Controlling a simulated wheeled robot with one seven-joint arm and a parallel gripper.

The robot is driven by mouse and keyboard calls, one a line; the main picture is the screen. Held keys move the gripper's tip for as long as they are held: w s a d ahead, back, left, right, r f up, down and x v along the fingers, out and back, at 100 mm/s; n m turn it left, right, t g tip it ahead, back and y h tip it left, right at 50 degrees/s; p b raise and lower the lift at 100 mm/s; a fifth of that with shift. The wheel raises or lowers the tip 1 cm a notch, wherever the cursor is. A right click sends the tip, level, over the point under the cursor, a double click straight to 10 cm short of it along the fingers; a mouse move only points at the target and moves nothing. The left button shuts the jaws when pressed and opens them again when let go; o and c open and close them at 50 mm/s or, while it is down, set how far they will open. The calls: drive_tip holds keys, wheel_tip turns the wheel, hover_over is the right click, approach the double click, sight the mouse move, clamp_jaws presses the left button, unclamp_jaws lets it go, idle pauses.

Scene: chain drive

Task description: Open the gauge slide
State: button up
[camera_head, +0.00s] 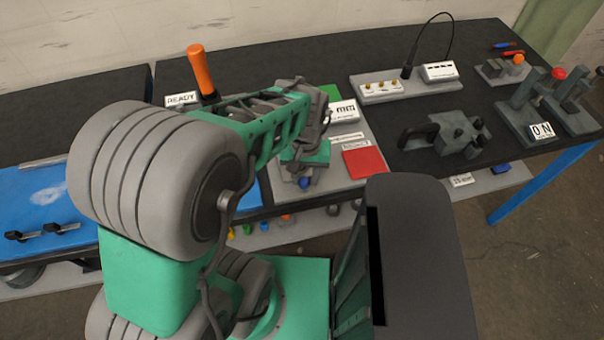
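A grey board (365,130) lies on the dark bench, with a white label reading "mm" (343,112) near its back. My arm reaches over the board from the left and covers much of its left part. My gripper (304,178) points down over the board's front left part, near a small blue piece (304,184). I cannot tell whether it touches anything, or whether its fingers are open or shut. I cannot make out the gauge slide; it may be hidden behind my arm and gripper.
A red square (364,163) and a green patch (330,92) mark the board. An orange-handled lever (201,72) stands at the back left. A dark clamp-like fixture (452,135), a cabled box (438,72) and a fixture labelled "ON" (530,112) stand to the right. Bare bench lies between them.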

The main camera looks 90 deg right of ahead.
drive_tip(key=o, duration=0.3)
drive_tip(key=shift+w, duration=0.1)
drive_tip(key=shift+o, duration=0.2)
wheel_tip(320, 180, up, 8)
drive_tip(key=shift+f+b, duration=0.15)
drive_tip(key=shift+b, duration=0.45)
